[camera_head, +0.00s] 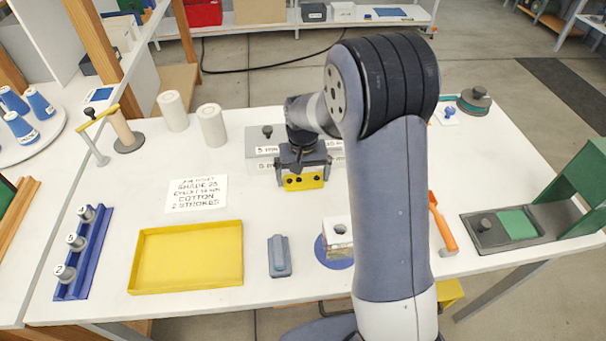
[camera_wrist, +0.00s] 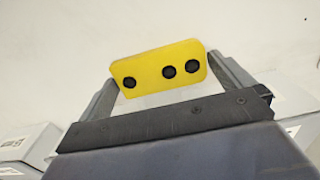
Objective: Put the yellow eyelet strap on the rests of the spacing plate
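The yellow eyelet strap (camera_head: 303,182) is a short yellow piece with dark eyelets, held between the fingers of my gripper (camera_head: 303,173) over the back middle of the white table. In the wrist view the strap (camera_wrist: 160,72) shows three black eyelets, two close together at the right and one at the left. My gripper (camera_wrist: 166,84) is shut on the strap's two ends, and the strap looks slightly tilted there. I cannot pick out the spacing plate or its rests for sure; my arm hides part of the table.
Grey labelled boxes (camera_head: 262,142) stand just behind the gripper. A yellow tray (camera_head: 188,284), a grey block (camera_head: 279,257) and a written card (camera_head: 197,194) lie in front and left. A green press (camera_head: 588,190) stands right, near an orange-handled tool (camera_head: 443,224).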

